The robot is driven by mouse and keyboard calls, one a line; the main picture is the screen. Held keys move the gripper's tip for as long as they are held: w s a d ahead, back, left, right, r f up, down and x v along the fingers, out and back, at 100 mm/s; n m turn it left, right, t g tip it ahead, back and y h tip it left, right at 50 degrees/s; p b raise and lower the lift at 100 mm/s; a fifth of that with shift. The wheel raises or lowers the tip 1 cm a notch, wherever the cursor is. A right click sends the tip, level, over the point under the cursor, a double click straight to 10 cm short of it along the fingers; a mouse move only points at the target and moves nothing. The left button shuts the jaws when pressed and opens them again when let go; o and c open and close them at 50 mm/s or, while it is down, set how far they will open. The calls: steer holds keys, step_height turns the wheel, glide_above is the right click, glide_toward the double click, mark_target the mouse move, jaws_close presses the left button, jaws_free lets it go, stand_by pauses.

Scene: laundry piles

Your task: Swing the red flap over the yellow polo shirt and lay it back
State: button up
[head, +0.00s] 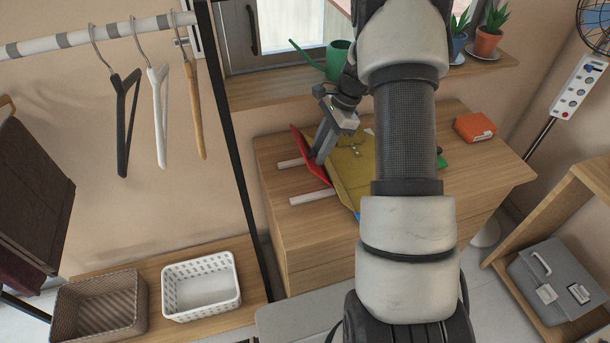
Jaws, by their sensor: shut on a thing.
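The yellow polo shirt (350,172) lies on the wooden dresser top, on a folding board whose blue edge (356,212) and green edge (443,161) show. My arm hides much of the shirt. The red flap (303,143) is at the left of the shirt, tilted up from the dresser top. My gripper (318,158) is at the flap and shut on it, pointing down. The fingertips partly cover the flap.
White strips (312,197) lie left of the board. An orange-red box (475,128) sits at the dresser's right. A green watering can (335,61) and potted plants (487,41) stand on the sill behind. Hangers (160,115) hang at left, above a white basket (201,286).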

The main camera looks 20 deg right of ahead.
steer(key=shift+y, duration=0.5)
steer(key=shift+d+r+p, duration=0.2)
steer(key=shift+d+r, duration=0.05)
steer(key=shift+d, duration=0.75)
steer(key=shift+d+r+p, duration=0.15)
steer(key=shift+d+r, duration=0.05)
steer(key=shift+d, duration=0.75)
steer(key=shift+d, duration=0.1)
steer(key=shift+d+y, duration=0.6)
steer(key=shift+d, duration=1.25)
steer(key=d, duration=0.1)
steer(key=d+f, duration=0.1)
steer(key=shift+d+y, duration=0.3)
steer(key=shift+d, duration=0.05)
steer(key=shift+c, duration=0.3)
steer(key=shift+d, duration=0.55)
jaws_close()
